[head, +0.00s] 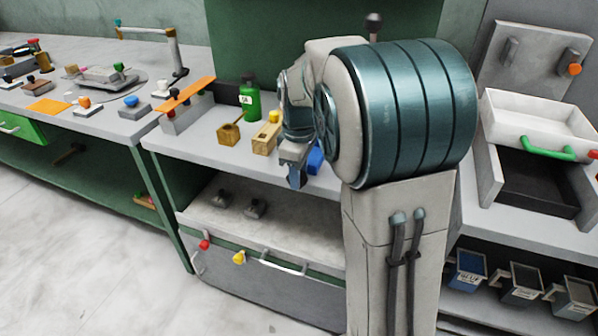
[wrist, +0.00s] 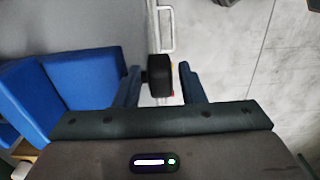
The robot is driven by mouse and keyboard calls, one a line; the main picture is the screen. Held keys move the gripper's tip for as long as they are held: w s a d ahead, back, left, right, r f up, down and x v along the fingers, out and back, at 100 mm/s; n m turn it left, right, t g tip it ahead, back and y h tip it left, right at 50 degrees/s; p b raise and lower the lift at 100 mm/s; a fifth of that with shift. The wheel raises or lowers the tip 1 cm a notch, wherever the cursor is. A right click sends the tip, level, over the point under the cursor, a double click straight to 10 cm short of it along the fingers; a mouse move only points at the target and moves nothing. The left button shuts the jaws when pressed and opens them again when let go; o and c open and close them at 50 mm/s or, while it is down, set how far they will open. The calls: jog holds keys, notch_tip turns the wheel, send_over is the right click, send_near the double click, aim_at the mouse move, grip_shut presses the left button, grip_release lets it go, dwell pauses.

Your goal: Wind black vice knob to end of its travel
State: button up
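The black knob (wrist: 160,77) shows in the wrist view between the two fingers of my gripper (wrist: 160,70). The fingers are apart. The left finger is close to the knob's side, and whether it touches is unclear. A clear gap separates the right finger from the knob. A blue body (wrist: 35,95), likely the vice, lies left of the knob. In the head view my gripper (head: 296,178) points down at the bench's front edge, beside the blue body (head: 315,157), which my arm partly covers. The knob is hidden there.
A wooden block with a yellow knob (head: 266,136), a small wooden box (head: 229,134) and a green bottle (head: 251,99) stand left of my gripper on the bench. Below is an open drawer (head: 285,239) with handles at its front. The floor at left is clear.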

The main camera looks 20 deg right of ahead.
grip_shut()
jog(key=shift+r+p, duration=0.15)
jog(key=shift+p, duration=0.15)
jog(key=g+h+p, duration=0.1)
jog(key=p, duration=0.1)
jog(key=shift+w+a+r+p, duration=0.1)
jog(key=shift+a+r+p, duration=0.1)
jog(key=shift+p, duration=0.15)
jog(key=g+h+p, duration=0.1)
jog(key=h+p, duration=0.1)
jog(key=p, duration=0.2)
jog(key=shift+w+a, duration=0.15)
jog(key=g+h+p, duration=0.1)
jog(key=p, duration=0.1)
jog(key=g+h+p, duration=0.1)
jog(key=h+p, duration=0.1)
jog(key=p, duration=0.1)
jog(key=shift+w+a+f+g, duration=0.15)
jog(key=shift+w+a+g, duration=0.05)
jog(key=shift+a+g, duration=0.1)
jog(key=shift+w+a+f+g+h+p, duration=0.15)
jog(key=shift+f+g+h+p, duration=0.1)
jog(key=shift+g+h+p, duration=0.6)
jog(key=shift+w+a+f+g+h+p, duration=0.1)
jog(key=shift+f+g+h+p, duration=0.3)
jog(key=shift+h, duration=0.65)
jog(key=shift+r, duration=0.1)
